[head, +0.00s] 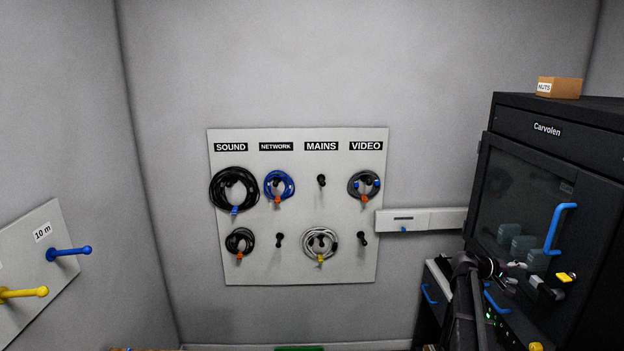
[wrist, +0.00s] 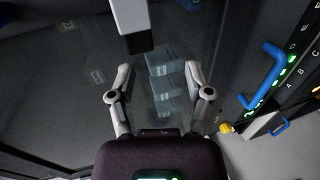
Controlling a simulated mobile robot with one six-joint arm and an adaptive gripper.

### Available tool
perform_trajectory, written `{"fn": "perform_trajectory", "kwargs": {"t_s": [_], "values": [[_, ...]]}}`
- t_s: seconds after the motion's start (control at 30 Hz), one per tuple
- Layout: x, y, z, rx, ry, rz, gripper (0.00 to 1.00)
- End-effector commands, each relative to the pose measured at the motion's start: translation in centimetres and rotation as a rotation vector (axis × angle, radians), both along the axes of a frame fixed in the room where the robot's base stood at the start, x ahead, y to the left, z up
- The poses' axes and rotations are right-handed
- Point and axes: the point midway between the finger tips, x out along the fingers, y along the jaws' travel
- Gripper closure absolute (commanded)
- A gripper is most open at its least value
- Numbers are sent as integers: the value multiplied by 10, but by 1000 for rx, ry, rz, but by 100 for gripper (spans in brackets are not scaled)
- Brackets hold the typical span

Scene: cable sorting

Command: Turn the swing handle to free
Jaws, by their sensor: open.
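The dark cabinet (head: 585,165) labelled Carvolen stands at the right of the head view. Low on its glass door is a small grey and black lever (head: 545,288), which I take for the swing handle, with a yellow piece (head: 566,277) by it. Its exact angle is hard to tell. In the wrist view a black block with a pale end (wrist: 133,25), probably the same lever, shows at the top. My gripper (head: 518,275) is left of the lever in the head view, apart from it. In the wrist view my gripper (wrist: 163,85) has its fingers spread with nothing between them.
A blue pull handle (head: 560,228) stands out from the door above the lever. Grey boxes (head: 522,245) show behind the glass. A blue handle (wrist: 262,75) and green lights are at right in the wrist view. A cable board (head: 300,215) hangs on the back wall.

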Motion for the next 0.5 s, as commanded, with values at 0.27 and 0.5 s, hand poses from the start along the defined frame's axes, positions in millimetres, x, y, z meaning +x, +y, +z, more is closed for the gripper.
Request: {"fn": "perform_trajectory", "kwargs": {"t_s": [0.27,0.5], "values": [[-3,41,-18,102,-44,12,35],[-11,111,-48,281,-99,29,35]]}}
